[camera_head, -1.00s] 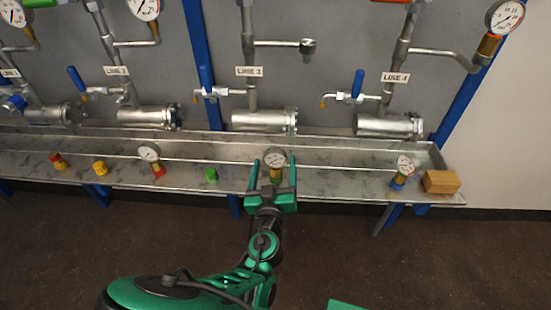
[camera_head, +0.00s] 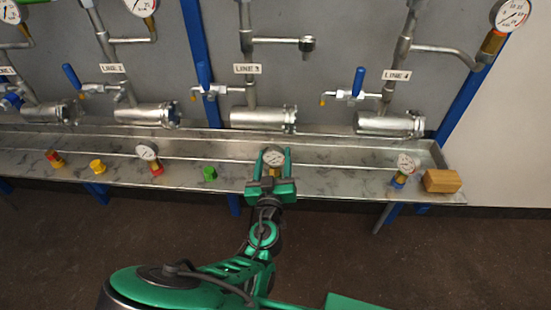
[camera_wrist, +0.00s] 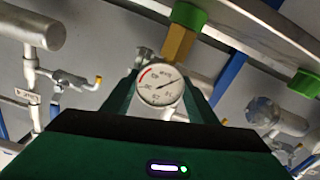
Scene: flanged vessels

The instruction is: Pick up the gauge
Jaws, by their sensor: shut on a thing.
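The gauge (camera_head: 274,157) has a round white dial and a brass stem, and it stands upright at the tray's front. My gripper (camera_head: 273,164) reaches it from the front, with one green finger on each side, shut on it. In the wrist view the gauge's dial (camera_wrist: 160,87) sits between the fingers (camera_wrist: 163,92), with the brass stem and a green collar above it in the picture. In the head view my gripper hides the gauge's lower part, so I cannot tell whether it touches the tray.
The metal tray (camera_head: 330,184) also holds a red-based gauge (camera_head: 149,155), a blue-based gauge (camera_head: 404,165), a green cap (camera_head: 210,173), a yellow cap (camera_head: 97,166), a red-yellow fitting (camera_head: 55,158) and a wooden block (camera_head: 442,181). Pipes and flanged vessels (camera_head: 263,117) stand behind.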

